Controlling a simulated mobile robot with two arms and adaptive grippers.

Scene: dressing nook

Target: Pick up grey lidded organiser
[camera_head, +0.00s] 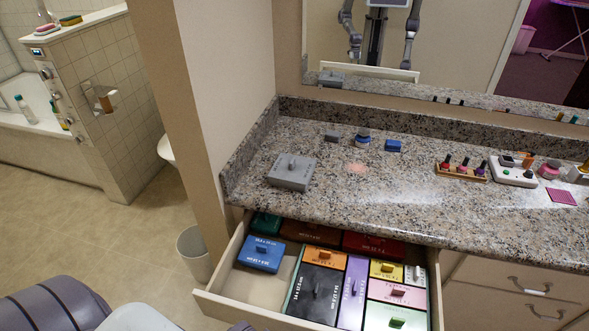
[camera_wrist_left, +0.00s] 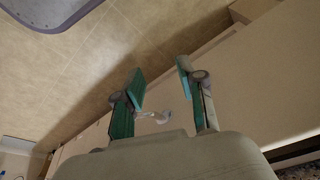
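The grey lidded organiser (camera_head: 291,172) is a flat box with a small knob handle on its lid. It sits on the granite counter (camera_head: 400,215) at the left end, behind the open drawer. My left gripper (camera_wrist_left: 160,85) shows in the left wrist view with its two green-padded fingers apart and nothing between them. It hangs over the floor beside a pale cabinet front, away from the organiser. In the head view neither gripper shows directly; part of my body is at the lower left.
The open drawer (camera_head: 237,304) holds several coloured lidded boxes, with a bare patch at its left. A blue box (camera_head: 262,253) sits higher there. Small bottles and a rack (camera_head: 460,172) stand on the counter's right. A mirror (camera_head: 440,60) rises behind. A bin (camera_head: 194,252) stands left.

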